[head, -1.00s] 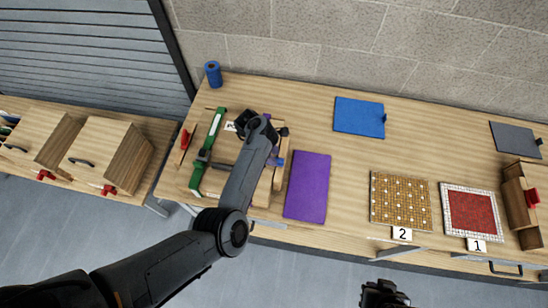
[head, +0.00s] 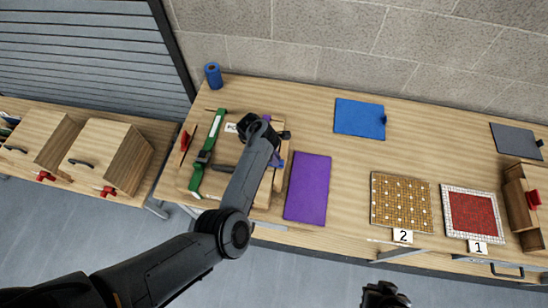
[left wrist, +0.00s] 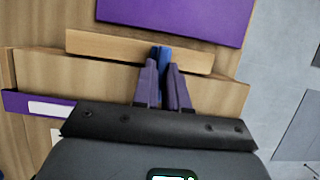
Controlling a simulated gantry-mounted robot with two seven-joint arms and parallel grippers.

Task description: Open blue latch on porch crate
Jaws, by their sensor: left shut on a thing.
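The porch crate (head: 228,150) is a light wooden box at the left of the workbench, with a white label starting "PO" (head: 231,127). My left arm crosses over it and hides much of it. My left gripper (head: 276,159) is at the crate's right side. In the left wrist view its purple fingers (left wrist: 165,82) are shut on the blue latch (left wrist: 163,54), which stands by a wooden strip of the crate (left wrist: 110,45). Only a small part of the latch shows between the fingertips. My right gripper (head: 383,296) is at the bottom edge, away from the crate; its jaws are unclear.
A green bar (head: 207,153) lies on the crate's left. A purple panel (head: 308,188) lies close to its right. A blue panel (head: 360,117), mosaic panels 2 (head: 401,202) and 1 (head: 473,213), and a blue cylinder (head: 213,75) are on the workbench.

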